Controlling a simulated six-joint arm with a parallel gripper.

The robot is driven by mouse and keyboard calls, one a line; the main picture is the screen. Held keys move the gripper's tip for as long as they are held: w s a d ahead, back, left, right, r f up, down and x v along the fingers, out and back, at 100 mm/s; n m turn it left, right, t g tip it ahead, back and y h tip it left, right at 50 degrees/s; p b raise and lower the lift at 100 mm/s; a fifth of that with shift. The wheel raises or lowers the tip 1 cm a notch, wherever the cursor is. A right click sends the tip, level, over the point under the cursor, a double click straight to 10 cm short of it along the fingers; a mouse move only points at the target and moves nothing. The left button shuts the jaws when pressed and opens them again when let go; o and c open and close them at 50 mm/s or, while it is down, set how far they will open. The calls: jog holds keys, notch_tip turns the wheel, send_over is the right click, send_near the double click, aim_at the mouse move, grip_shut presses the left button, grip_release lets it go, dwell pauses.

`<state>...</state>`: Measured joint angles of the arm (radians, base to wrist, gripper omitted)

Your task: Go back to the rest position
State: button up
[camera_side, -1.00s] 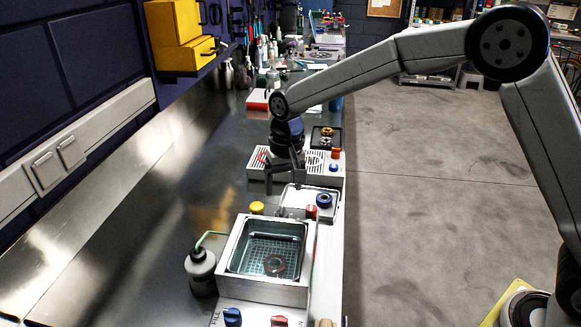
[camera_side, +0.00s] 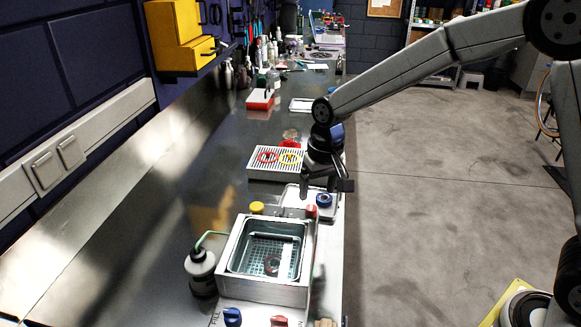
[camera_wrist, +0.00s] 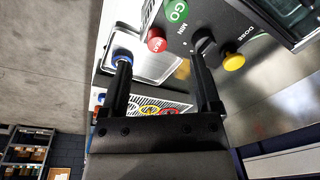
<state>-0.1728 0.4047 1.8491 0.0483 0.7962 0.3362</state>
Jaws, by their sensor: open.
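My gripper (camera_side: 325,186) is open and empty above the right edge of the bench, over the pale tray (camera_side: 296,196) behind the cleaning bath (camera_side: 265,249). In the wrist view its two dark fingers (camera_wrist: 164,82) stand wide apart with nothing between them. A blue ring-shaped part (camera_side: 324,200) lies on the pale tray just below the gripper. It also shows near the left finger in the wrist view (camera_wrist: 122,56). A dark ring (camera_side: 272,263) lies in the basket inside the bath.
A slotted rack (camera_side: 262,173) with red and yellow rings stands behind the tray. A squeeze bottle (camera_side: 201,272) stands left of the bath. Yellow (camera_side: 257,208) and red (camera_side: 311,211) buttons sit behind the bath. Floor right of the bench is open.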

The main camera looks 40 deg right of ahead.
jog(key=s+d+f+n, duration=0.1)
jog(key=s+d, duration=0.3)
jog(key=s, duration=0.4)
jog(key=s+d+f+n+t, duration=0.1)
jog(key=s+d, duration=0.3)
jog(key=s, duration=0.4)
jog(key=shift+s+d+f+t+h, duration=0.2)
jog(key=shift+f+t+h, duration=0.1)
jog(key=shift+f, duration=0.5)
jog(key=shift+w, duration=0.1)
